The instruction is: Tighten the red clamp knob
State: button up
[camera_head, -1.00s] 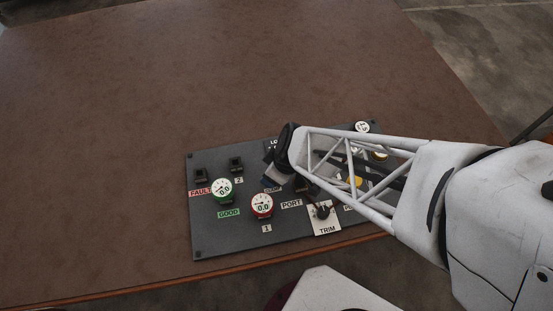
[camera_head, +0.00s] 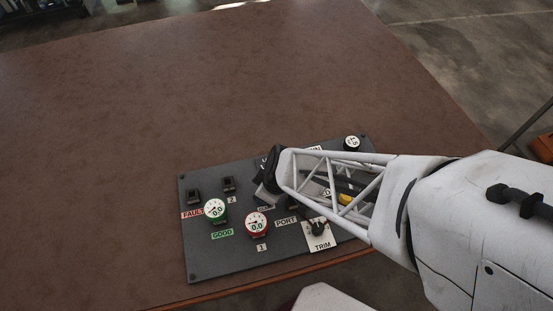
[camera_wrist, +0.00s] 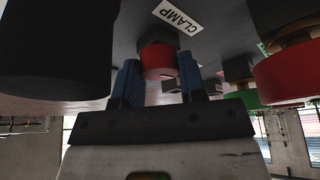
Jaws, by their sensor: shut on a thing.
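The red clamp knob (camera_wrist: 159,58) shows in the wrist view, just below a white label reading CLAMP (camera_wrist: 178,15). My gripper (camera_wrist: 159,68) has its two blue fingers on either side of the knob, shut on it. In the head view my gripper (camera_head: 268,184) is over the upper middle of the dark panel (camera_head: 230,262). There the knob is hidden behind my gripper and arm.
The panel lies on a brown table (camera_head: 120,120). A large black cylinder (camera_wrist: 65,45) is near my left finger. The table beyond the panel is clear.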

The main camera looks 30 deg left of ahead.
jog(key=shift+m+t, duration=0.7)
jog(key=shift+m, duration=1.7)
jog(key=o, duration=0.9)
jog(key=shift+s+v, duration=0.2)
jog(key=shift+v, duration=3.7)
jog(key=shift+a, duration=0.1)
